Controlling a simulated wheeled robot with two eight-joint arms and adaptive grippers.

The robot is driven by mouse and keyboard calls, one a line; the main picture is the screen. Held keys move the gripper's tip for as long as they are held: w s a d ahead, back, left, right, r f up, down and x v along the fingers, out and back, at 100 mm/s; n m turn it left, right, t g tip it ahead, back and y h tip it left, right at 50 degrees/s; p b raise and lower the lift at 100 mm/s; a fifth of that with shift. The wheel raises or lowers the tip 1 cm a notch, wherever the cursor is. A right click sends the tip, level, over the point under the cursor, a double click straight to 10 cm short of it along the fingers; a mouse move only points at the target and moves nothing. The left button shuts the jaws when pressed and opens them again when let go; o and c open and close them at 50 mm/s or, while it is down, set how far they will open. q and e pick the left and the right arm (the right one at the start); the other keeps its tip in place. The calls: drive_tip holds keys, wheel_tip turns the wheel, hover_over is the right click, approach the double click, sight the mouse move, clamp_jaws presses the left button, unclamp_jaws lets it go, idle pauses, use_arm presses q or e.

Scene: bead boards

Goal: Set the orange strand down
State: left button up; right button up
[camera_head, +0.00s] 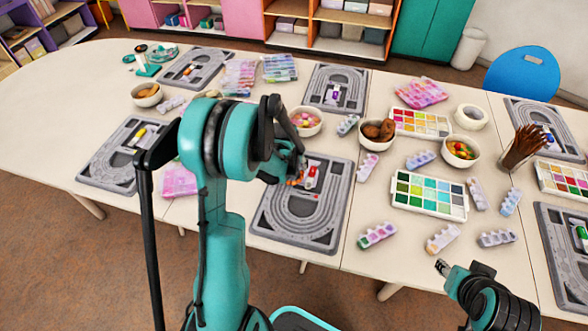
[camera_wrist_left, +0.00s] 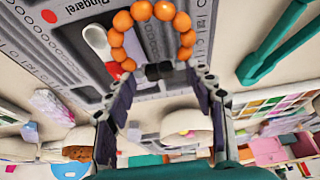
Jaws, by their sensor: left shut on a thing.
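The orange strand (camera_wrist_left: 124,22) shows as an arch of round orange beads in the left wrist view, with my left gripper (camera_wrist_left: 160,72) shut on it. In the head view a little of the strand (camera_head: 295,181) shows under the left gripper (camera_head: 292,168), over the middle grey bead board (camera_head: 335,219). The board (camera_wrist_left: 40,62) also shows behind the beads in the wrist view. I cannot tell whether the beads touch it. My right gripper (camera_head: 443,267) is low at the right, apart from the strand; its jaw opening is unclear.
A red and white item (camera_head: 312,176) lies on the middle board beside the strand. A candy bowl (camera_head: 306,121) and a brown-filled bowl (camera_head: 376,134) stand behind. Paint palettes (camera_head: 429,210) and several bead boxes (camera_head: 377,235) lie to the right. Bare tabletop shows at the far left.

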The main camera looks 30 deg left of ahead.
use_arm(q)
wheel_tip(320, 180, down, 2)
drive_tip(key=shift+f, duration=0.1)
drive_tip(key=o, duration=1.1)
drive_tip(key=shift+f+b, duration=0.1)
drive_tip(key=shift+b, duration=0.3)
drive_tip(key=shift+c, duration=0.2)
drive_tip(key=o, duration=0.4)
